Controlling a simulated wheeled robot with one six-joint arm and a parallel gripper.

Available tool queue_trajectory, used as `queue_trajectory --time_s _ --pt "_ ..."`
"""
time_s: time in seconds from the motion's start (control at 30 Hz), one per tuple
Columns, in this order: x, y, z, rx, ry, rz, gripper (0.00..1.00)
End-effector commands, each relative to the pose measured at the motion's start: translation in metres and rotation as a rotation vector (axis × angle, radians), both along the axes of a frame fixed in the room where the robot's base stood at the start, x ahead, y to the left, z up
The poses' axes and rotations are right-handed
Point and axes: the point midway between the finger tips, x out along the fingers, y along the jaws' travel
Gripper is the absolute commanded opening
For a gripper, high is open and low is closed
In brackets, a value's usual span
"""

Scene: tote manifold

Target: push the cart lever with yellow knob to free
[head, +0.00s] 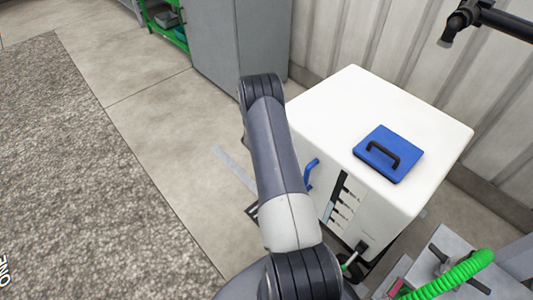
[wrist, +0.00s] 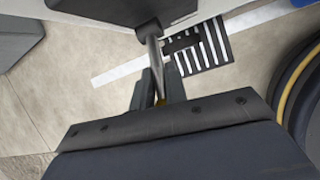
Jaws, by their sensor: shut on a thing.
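In the wrist view, a metal lever rod (wrist: 155,52) comes down from a dark block (wrist: 115,10) at the top. A small patch of its yellow knob (wrist: 160,101) shows between the fingers of my gripper (wrist: 158,88). My gripper is shut on the knob, and the fingers and palm hide most of it. The white cart (head: 375,120) stands to the right of my arm in the head view. My arm hides the gripper and this lever there.
A blue lid with a black handle (head: 385,158) lies on the cart top. A green coiled hose (head: 460,272) is at lower right. Open floor (head: 155,115) lies left of my arm.

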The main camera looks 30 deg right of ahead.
Motion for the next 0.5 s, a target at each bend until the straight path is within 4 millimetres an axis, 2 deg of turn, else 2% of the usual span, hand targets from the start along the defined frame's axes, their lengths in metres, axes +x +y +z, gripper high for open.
queue_trajectory --time_s 0.03,0.5 --pt "0.0022 0.0046 0.0032 0.013 -0.005 0.002 0.00" --pt "0.0024 0.0031 0.0042 0.060 0.003 0.003 0.00"
